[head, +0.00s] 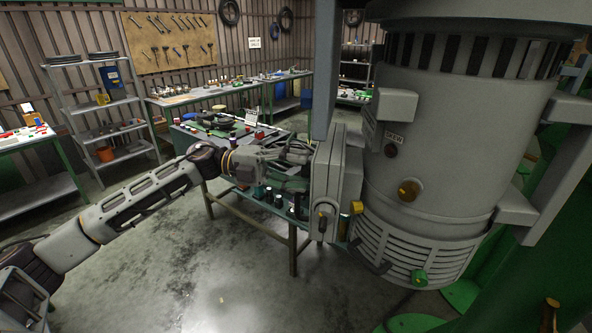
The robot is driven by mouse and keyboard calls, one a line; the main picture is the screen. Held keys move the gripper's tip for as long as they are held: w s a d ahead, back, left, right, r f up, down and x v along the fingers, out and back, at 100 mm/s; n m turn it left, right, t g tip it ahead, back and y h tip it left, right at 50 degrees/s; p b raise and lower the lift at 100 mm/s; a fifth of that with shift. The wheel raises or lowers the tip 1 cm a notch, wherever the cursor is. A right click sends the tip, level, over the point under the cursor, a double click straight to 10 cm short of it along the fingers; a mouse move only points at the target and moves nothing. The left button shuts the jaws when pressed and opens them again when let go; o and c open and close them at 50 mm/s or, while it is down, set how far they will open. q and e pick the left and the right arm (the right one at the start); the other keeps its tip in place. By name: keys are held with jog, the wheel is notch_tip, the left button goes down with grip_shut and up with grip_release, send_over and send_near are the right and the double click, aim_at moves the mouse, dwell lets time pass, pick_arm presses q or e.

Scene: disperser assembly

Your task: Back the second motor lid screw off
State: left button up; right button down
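The motor (455,130) is a large grey upright cylinder at the right, with a slatted grille at its lower end. A flat grey box, which looks like the motor lid (325,180), stands on its left side. Yellow screw-like parts show on the box's right edge (356,207) and on the motor body (408,191). A green knob (420,278) sits at the grille. I cannot tell which is the second lid screw. My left gripper (300,152) is just left of the box, seen side on; its fingertips are hard to make out. My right gripper is out of view.
A green-legged workbench (250,208) with parts on it stands below and behind my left gripper. Metal shelves (103,118), another bench (185,97) and a tool board (170,42) are at the back. Green structure (560,215) rises at the right. The floor at front left is clear.

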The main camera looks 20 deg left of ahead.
pick_arm(q)
jog(key=s+a, duration=0.1)
jog(key=a, duration=1.1)
dwell(0.4)
jog(key=shift+w, duration=0.1)
dwell(0.5)
